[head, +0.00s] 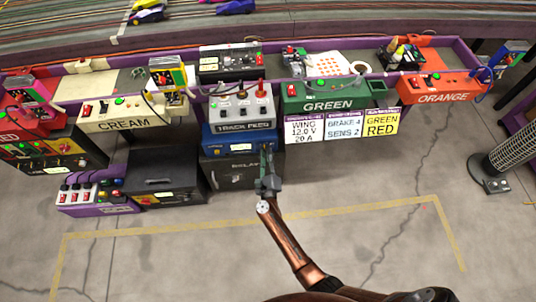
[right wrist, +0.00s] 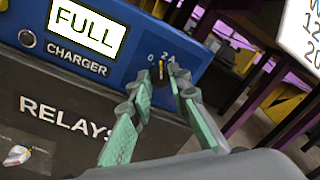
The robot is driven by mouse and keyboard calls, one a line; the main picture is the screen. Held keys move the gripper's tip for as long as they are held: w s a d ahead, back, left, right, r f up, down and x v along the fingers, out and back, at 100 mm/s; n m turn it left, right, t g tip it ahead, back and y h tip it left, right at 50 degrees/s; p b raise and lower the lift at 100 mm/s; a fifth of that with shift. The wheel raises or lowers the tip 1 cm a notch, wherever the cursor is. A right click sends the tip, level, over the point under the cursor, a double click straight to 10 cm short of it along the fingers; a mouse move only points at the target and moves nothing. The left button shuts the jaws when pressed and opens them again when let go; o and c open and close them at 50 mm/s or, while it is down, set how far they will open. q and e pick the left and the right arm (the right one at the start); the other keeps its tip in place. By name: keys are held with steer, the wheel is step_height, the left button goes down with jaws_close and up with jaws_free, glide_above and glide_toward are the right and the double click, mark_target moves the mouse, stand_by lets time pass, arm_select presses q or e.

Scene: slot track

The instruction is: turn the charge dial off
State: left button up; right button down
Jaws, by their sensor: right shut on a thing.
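The charger is a blue box (head: 226,142) under the white track-feed panel. It fills the upper left of the right wrist view (right wrist: 130,48), with a "FULL" display and the word CHARGER. Its dial (right wrist: 161,68) is a small knob with a yellow mark, below the printed figures 0, 2 and 4. The mark points roughly upward; its exact setting is hard to tell. My right gripper (right wrist: 162,78) is shut on the dial, a fingertip on each side. In the head view my right gripper (head: 267,155) is at the box's right end and hides the dial. My left gripper is out of view.
The black RELAY box (head: 235,174) is below the charger. The track-feed panel (head: 240,105) with levers is above it. White and yellow signs (head: 342,128) hang close on the right. A fan (head: 510,158) stands far right. The taped floor (head: 370,235) in front is clear.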

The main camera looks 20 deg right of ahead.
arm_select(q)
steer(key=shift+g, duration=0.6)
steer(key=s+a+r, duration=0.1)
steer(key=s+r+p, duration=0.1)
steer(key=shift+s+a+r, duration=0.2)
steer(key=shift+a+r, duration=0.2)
arm_select(e)
steer(key=n, duration=0.6)
steer(key=shift+d+f+n, duration=0.1)
steer(key=shift+d+n, duration=0.05)
steer(key=shift+n, duration=0.25)
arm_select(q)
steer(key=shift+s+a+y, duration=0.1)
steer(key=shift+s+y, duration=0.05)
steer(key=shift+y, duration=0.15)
